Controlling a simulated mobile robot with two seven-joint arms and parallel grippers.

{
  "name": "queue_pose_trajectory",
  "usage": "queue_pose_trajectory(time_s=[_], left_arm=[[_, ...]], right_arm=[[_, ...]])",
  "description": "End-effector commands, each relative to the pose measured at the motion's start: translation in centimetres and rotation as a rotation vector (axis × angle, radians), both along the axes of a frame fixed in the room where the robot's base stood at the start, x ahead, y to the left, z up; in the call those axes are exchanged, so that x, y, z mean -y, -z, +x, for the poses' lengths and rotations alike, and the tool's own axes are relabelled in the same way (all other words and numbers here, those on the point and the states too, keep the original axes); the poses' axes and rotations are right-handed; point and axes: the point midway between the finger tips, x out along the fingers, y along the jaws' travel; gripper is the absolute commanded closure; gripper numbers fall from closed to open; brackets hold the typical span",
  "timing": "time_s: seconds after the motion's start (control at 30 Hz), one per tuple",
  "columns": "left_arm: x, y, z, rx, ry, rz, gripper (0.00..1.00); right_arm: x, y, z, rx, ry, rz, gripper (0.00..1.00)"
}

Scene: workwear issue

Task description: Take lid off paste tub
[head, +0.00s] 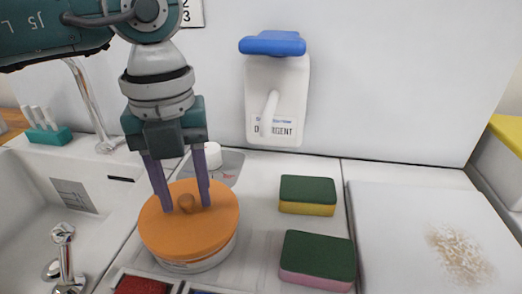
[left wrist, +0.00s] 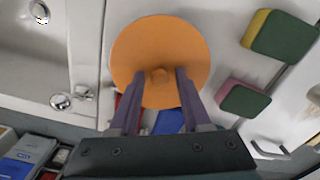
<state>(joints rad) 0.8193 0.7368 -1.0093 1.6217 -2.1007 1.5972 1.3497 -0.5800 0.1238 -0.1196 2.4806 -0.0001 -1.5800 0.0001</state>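The paste tub (head: 205,262) is a low, round white tub standing on the counter beside the sink. Its orange lid (head: 215,228) sits on top and has a small round knob (head: 187,203) in the middle. My left gripper (head: 182,207) comes down from above, with its two purple-grey fingers on either side of the knob. In the left wrist view the orange lid (left wrist: 158,42) fills the upper middle, and gaps show between the knob (left wrist: 161,76) and both fingers. The left gripper is open and holds nothing. My right gripper is not in view.
A green-and-yellow sponge (head: 307,195) and a green-and-pink sponge (head: 317,259) lie right of the tub. A white board (head: 400,225) with crumbs is farther right. The sink (head: 45,190) with its taps is at left. A detergent dispenser (head: 277,90) hangs on the wall.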

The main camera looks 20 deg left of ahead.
Motion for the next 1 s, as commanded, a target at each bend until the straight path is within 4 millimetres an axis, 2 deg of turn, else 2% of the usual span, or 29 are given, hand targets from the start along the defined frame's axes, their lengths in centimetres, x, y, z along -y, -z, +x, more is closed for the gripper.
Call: queue_pose_trajectory(time_s=[0.07,0.4,0.87,1.0], left_arm=[[-0.01,-0.03,0.01,0.0,0.0,0.0,0.62],[0.0,-0.04,0.0,0.0,0.0,0.0,1.0],[0.0,-0.1,0.01,0.001,0.0,-0.001,1.0],[0.01,-0.71,0.06,0.001,-0.001,-0.001,1.0]], right_arm=[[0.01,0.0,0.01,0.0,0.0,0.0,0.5],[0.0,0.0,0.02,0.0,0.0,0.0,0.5],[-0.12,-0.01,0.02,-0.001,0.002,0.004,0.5],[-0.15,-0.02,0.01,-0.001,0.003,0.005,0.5]])
